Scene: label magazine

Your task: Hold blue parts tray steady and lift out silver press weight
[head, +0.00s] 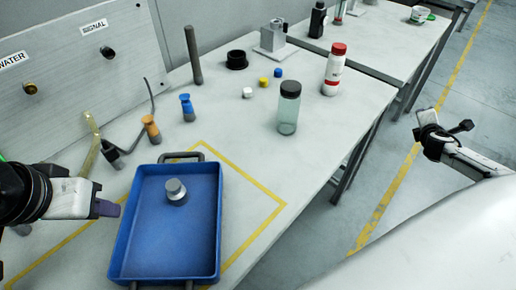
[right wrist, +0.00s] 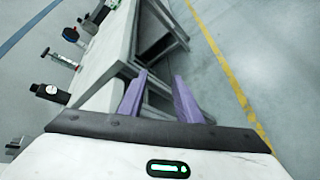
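The blue parts tray (head: 165,240) sits on the table at the lower left of the head view, with dark handles at its far and near ends. The silver press weight (head: 175,191), a short cylinder with a narrower top, stands inside it toward the far end. My left gripper (head: 112,209) is at the tray's left wall, its purple fingertip at or very close to the rim. I cannot tell whether it touches or how its fingers stand. My right gripper (right wrist: 160,76) is open and empty, its two purple fingers apart, off to the right of the table.
A yellow line (head: 265,230) borders the tray. The table right of it is clear.

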